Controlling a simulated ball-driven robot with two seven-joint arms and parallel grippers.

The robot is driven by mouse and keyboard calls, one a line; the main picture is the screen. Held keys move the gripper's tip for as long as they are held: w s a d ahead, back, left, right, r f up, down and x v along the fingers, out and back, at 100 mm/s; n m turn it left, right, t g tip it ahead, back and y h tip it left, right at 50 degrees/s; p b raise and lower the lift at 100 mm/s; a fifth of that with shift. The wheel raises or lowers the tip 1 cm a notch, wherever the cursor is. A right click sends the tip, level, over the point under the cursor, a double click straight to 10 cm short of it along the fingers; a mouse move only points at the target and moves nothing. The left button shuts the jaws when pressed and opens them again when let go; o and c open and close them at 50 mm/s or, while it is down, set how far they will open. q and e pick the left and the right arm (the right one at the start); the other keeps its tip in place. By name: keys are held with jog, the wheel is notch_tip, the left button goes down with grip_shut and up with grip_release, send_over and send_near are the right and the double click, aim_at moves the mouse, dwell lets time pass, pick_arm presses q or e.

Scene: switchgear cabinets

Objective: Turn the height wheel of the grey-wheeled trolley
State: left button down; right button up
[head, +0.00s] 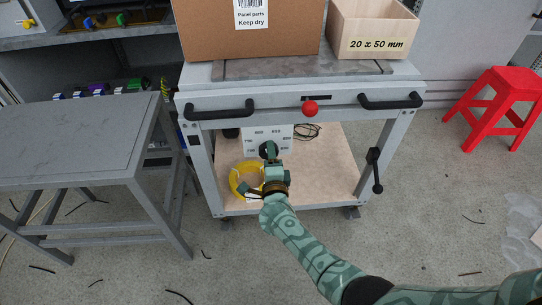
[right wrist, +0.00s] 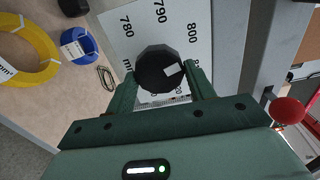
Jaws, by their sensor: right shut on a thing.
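The trolley (head: 300,95) stands in the middle of the head view, with a white scale plate (head: 282,133) under its top. The height wheel (right wrist: 160,69) is a dark, many-sided knob with a small pale mark on its face. It sits on the plate (right wrist: 130,45), where 780, 790 and 800 can be read around it. My right gripper (right wrist: 163,80) has one finger on each side of the wheel and is shut on it. In the head view my right gripper (head: 271,158) partly hides the wheel. My left gripper is not in view.
A red ball knob (head: 310,108) and two black handles (head: 220,110) are on the trolley's front; a black crank (head: 375,170) is at its right. A cardboard box (head: 250,35) and wooden box (head: 372,25) stand on top. Yellow cable (head: 236,185) lies on the lower shelf.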

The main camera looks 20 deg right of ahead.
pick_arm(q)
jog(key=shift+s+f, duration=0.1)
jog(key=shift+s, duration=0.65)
pick_arm(e)
jog(key=shift+n, duration=0.8)
jog(key=shift+f, duration=0.1)
jog(key=o, duration=1)
jog(key=shift+c, duration=0.2)
